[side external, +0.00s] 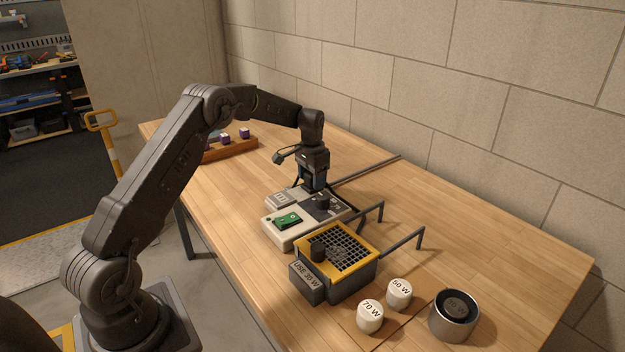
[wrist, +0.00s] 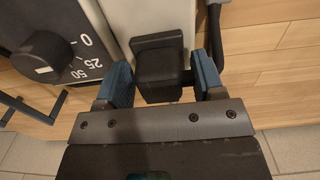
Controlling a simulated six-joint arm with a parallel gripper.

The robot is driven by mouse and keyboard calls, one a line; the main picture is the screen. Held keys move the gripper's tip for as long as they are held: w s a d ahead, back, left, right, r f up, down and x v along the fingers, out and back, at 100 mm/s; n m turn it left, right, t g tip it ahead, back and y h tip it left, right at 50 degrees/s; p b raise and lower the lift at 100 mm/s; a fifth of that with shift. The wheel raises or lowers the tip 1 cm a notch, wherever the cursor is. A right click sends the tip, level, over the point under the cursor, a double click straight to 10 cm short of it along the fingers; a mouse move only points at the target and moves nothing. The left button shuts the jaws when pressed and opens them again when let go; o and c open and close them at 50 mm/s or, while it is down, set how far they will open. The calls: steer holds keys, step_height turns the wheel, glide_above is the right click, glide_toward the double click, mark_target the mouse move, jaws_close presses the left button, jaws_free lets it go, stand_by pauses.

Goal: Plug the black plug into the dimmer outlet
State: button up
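The black plug (wrist: 163,75) sits between the blue fingers of my gripper (wrist: 163,80) in the wrist view. The fingers are very close to its sides, and whether both touch it is unclear. The light-grey dimmer box (side external: 273,233) has a black dial panel with a knob (wrist: 42,57) and a green switch (side external: 288,221). My gripper (side external: 313,188) points down at the box's far end in the side view. The plug's lower end and the outlet are hidden, so I cannot tell whether the plug is seated. A dark cord (wrist: 214,40) runs beside the right finger.
Dark bent hooks (side external: 408,241) stand to the right.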

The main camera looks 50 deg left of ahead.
steer(key=c, duration=1.1)
steer(key=shift+r, duration=3.05)
steer(key=s, duration=0.7)
steer(key=s+r, duration=0.1)
steer(key=s, duration=0.2)
steer(key=shift+s, duration=0.3)
